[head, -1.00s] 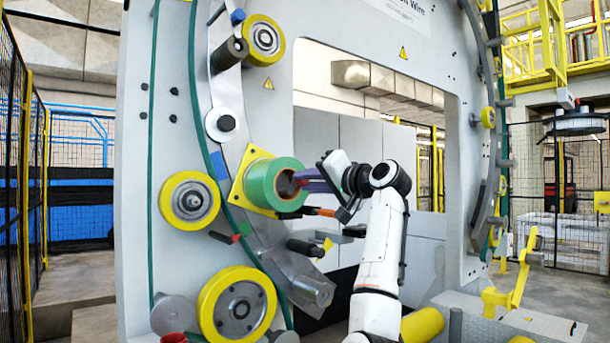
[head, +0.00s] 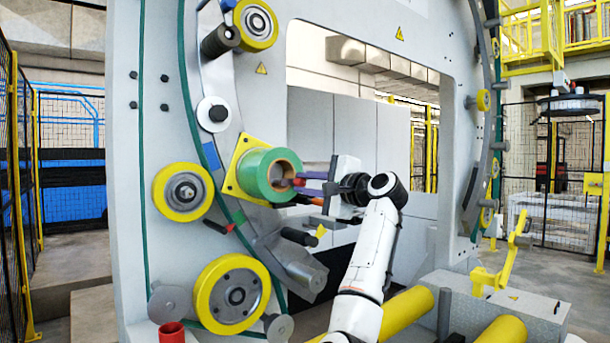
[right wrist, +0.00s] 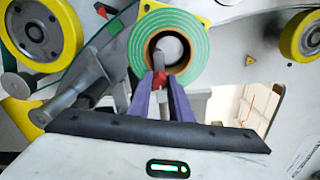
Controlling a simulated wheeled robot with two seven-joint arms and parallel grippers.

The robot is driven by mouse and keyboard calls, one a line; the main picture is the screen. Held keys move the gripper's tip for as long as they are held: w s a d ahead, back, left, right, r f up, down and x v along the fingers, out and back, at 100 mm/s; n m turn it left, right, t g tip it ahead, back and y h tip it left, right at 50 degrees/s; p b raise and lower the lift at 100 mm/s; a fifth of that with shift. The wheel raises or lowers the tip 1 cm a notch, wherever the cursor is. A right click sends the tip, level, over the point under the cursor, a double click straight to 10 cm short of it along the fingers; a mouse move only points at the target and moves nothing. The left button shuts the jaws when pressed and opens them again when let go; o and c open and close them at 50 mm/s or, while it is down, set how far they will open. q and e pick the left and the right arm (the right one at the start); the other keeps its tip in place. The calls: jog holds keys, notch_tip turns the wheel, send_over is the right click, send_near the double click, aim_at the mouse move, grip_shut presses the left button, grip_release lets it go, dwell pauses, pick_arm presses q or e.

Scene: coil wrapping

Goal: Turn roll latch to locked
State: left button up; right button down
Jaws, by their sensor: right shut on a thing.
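A green roll (head: 267,175) with a brown core sits on a yellow square plate (head: 233,178) on the machine's face. It also shows in the right wrist view (right wrist: 137,50). The roll latch (right wrist: 161,80) shows as a small red part with a grey bar at the core's opening; its red also shows in the head view (head: 298,182). My right gripper (head: 303,183) reaches in from the right, in front of the core. In the right wrist view, its purple fingers (right wrist: 161,88) are closed on the latch's red part. My left gripper is not in view.
Yellow-rimmed rollers (head: 183,192) and (head: 232,294) stand left of and below the roll. A dark-handled lever (head: 298,236) juts out under my right gripper. A red cup-like part (head: 172,335) is at the bottom left. The machine's large opening (head: 350,120) is to the right.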

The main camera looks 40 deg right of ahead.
jog(key=m+p, duration=0.1)
jog(key=f+m+p, duration=0.1)
jog(key=m, duration=0.1)
jog(key=m+p, duration=0.1)
jog(key=m, duration=0.1)
jog(key=shift+a+f, duration=0.25)
jog(key=shift+f, duration=0.15)
jog(key=shift+w+f+m, duration=0.1)
jog(key=shift+m, duration=0.2)
jog(key=c, duration=1.6)
grip_release()
jog(key=s, duration=0.3)
jog(key=s+b, duration=0.1)
jog(key=s, duration=0.3)
jog(key=s+a+b, duration=0.1)
jog(key=s, duration=0.2)
jog(key=shift+s, duration=0.2)
